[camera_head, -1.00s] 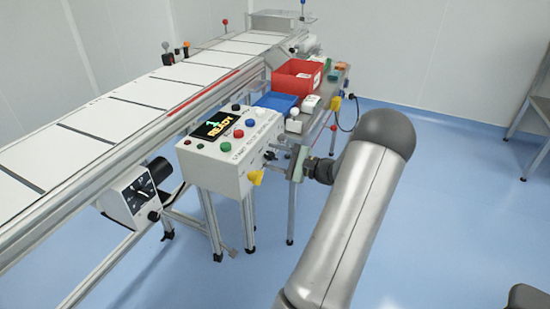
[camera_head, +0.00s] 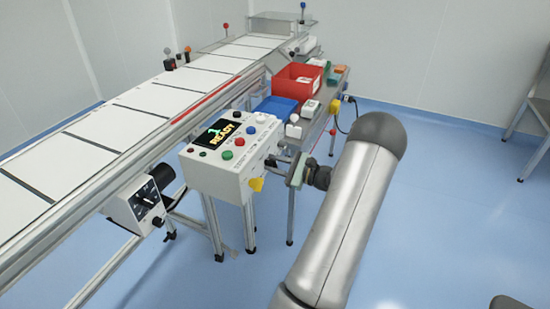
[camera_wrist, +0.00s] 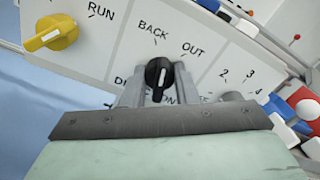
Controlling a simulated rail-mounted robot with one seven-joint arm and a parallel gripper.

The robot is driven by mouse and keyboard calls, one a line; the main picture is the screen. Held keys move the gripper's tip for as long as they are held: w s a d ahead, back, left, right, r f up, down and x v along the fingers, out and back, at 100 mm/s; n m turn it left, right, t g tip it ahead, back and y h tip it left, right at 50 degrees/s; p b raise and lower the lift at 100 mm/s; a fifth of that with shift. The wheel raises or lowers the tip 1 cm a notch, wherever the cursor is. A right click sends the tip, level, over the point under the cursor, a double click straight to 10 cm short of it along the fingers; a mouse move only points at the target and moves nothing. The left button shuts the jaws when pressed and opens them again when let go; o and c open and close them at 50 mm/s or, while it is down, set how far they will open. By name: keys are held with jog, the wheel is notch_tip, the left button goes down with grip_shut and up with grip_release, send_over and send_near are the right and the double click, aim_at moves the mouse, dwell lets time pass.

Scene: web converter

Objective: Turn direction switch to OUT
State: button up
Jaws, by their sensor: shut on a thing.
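The direction switch is a black knob with a white line (camera_wrist: 158,75), seen close in the wrist view. It sits on a white panel below the printed words BACK and OUT. Its white line runs nearly straight up the picture, nearer the BACK mark than the OUT mark on the right. My gripper (camera_wrist: 159,92) has one finger on each side of the knob and is shut on it. In the head view my gripper (camera_head: 275,162) is at the right-hand face of the white control box (camera_head: 215,182); the knob is too small to make out there.
A yellow RUN knob (camera_wrist: 50,33) is left of my gripper on the same panel. The box top has a display reading READY (camera_head: 217,132) and several coloured buttons. A red bin (camera_head: 293,83) and blue tray (camera_head: 275,107) stand behind, beside the conveyor (camera_head: 150,97).

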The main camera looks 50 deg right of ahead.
jog(key=m+p, duration=0.5)
jog(key=shift+r+m, duration=0.2)
jog(key=shift+m, duration=0.1)
jog(key=shift+f+m+p, duration=0.2)
jog(key=shift+m+p, duration=1.2)
jog(key=shift+m, duration=0.8)
jog(key=shift+s, duration=0.1)
jog(key=o, duration=1)
jog(key=b+v, duration=0.1)
jog(key=v, duration=1.6)
jog(key=shift+s+d, duration=0.1)
jog(key=shift+s, duration=0.05)
